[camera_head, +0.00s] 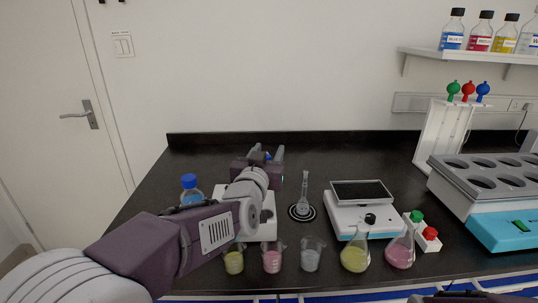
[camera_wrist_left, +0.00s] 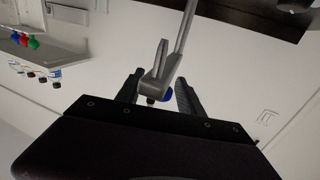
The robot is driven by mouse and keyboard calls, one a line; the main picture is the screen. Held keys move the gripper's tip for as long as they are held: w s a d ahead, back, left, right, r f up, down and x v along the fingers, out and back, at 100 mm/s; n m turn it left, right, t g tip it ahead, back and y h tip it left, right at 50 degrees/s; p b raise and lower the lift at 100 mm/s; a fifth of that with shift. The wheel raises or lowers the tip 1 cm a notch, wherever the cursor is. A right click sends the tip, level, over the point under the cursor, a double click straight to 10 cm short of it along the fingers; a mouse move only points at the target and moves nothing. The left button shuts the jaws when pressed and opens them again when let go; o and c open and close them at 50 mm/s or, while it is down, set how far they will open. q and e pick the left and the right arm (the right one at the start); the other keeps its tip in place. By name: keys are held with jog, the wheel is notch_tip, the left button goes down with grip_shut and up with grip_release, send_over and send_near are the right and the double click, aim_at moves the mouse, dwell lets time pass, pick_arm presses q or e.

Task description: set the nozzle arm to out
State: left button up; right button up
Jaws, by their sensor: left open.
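My left gripper (camera_head: 268,152) reaches over the white device (camera_head: 268,226) on the bench. In the left wrist view its two dark fingers (camera_wrist_left: 159,94) are open and apart. A grey bar with a bent, forked end, which looks like the nozzle arm (camera_wrist_left: 160,78), shows between and beyond the fingers; I cannot tell whether they touch it. A blue part (camera_wrist_left: 167,97) sits at its lower end, partly hidden. In the head view my arm hides most of the device and the nozzle arm.
Beakers (camera_head: 272,260) and flasks (camera_head: 355,252) line the front edge. A volumetric flask (camera_head: 304,198) stands right of the device, with a balance (camera_head: 360,220) beyond it. A blue-capped bottle (camera_head: 191,192) is close on the left. The back middle of the bench is clear.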

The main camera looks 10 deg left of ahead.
pick_arm(q)
jog(key=shift+w, duration=0.45)
grip_shut()
dwell(1.1)
